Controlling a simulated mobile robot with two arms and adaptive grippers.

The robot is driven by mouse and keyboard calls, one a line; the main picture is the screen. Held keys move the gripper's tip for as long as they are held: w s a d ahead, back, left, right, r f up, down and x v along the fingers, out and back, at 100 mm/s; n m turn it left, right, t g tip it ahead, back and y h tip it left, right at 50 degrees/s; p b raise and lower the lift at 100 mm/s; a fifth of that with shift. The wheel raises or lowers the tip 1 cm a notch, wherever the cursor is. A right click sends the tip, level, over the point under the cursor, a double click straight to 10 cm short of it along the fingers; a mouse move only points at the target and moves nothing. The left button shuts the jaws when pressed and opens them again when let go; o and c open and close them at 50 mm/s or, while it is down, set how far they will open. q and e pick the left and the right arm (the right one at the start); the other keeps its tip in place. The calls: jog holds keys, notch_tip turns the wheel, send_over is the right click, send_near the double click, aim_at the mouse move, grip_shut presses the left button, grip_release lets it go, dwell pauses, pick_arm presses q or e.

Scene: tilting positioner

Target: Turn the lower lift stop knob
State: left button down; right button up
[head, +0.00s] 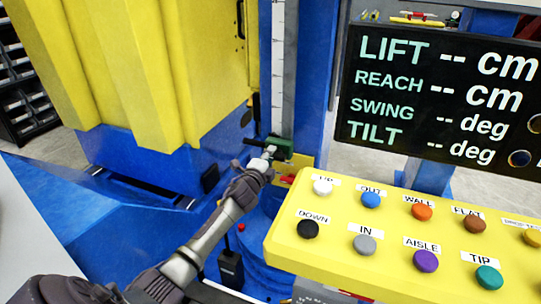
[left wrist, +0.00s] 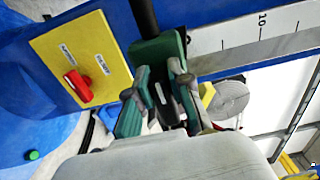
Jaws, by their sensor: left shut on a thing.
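The lower lift stop is a green block (head: 281,146) on the upright scale in the head view. It also shows in the left wrist view (left wrist: 158,50), with a black rod passing out of it. Its dark knob (left wrist: 165,104), with a white line on it, sits between the fingers of my left gripper (head: 267,154). That gripper, also in the left wrist view (left wrist: 158,88), is shut on the knob. In the head view the fingers largely hide the knob. My right gripper is not in view.
A yellow button panel (head: 390,237) stands right of my left arm, below a black readout (head: 440,95). A red switch (left wrist: 78,86) on a yellow plate is close beside the stop. A yellow machine body (head: 150,70) rises on the left. The scale (head: 284,70) runs above the stop.

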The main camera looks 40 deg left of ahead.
pick_arm(q)
jog(key=shift+f, duration=0.1)
dwell(0.3)
jog(key=c, duration=1)
grip_release()
jog(key=shift+c, duration=0.2)
jog(key=v, duration=1.2)
